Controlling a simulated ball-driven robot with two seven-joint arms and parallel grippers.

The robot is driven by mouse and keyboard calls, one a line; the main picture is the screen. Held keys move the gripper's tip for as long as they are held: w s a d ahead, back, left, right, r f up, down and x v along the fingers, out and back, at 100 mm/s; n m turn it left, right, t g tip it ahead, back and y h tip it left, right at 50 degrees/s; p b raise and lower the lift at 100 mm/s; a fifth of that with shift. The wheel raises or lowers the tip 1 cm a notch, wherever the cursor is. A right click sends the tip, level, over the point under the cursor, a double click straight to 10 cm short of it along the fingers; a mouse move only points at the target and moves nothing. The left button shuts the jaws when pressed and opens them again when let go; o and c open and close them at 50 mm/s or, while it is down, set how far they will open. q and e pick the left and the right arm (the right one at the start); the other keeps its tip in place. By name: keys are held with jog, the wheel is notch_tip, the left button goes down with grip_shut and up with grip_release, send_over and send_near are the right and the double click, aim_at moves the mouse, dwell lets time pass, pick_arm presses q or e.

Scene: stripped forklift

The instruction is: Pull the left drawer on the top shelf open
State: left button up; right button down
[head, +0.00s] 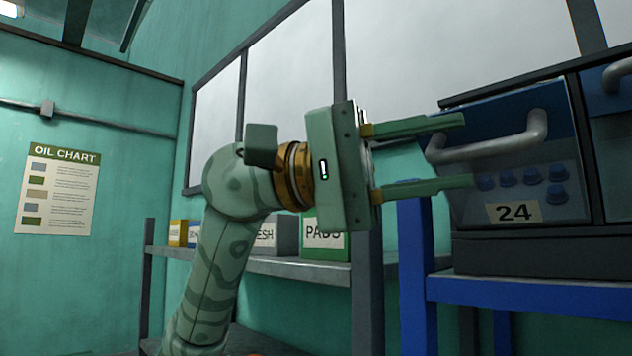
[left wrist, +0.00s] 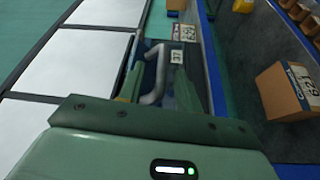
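The left drawer (head: 470,205) has a dark blue upper front, a "24" label and a bent grey bar handle (head: 535,125). Several small blue pieces show on the front below the handle. My left gripper (head: 468,151) is open, its two green fingers apart, one above the other, pointing right at the handle. In the left wrist view the handle (left wrist: 151,97) shows between the open fingers (left wrist: 159,70). Neither finger is clearly closed on the bar, and contact cannot be told. The drawer looks shut. My right gripper is not in view.
A second blue drawer (head: 613,80) is cut off at the right edge. A blue shelf frame (head: 540,296) supports the drawers. A grey shelf (head: 300,268) to the left carries boxes, including a green "PADS" box (head: 325,247). A cardboard box (left wrist: 290,92) shows in the left wrist view.

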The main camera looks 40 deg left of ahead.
pick_arm(q)
jog(key=b+v, duration=0.2)
jog(key=v, duration=1)
jog(key=shift+a, duration=0.1)
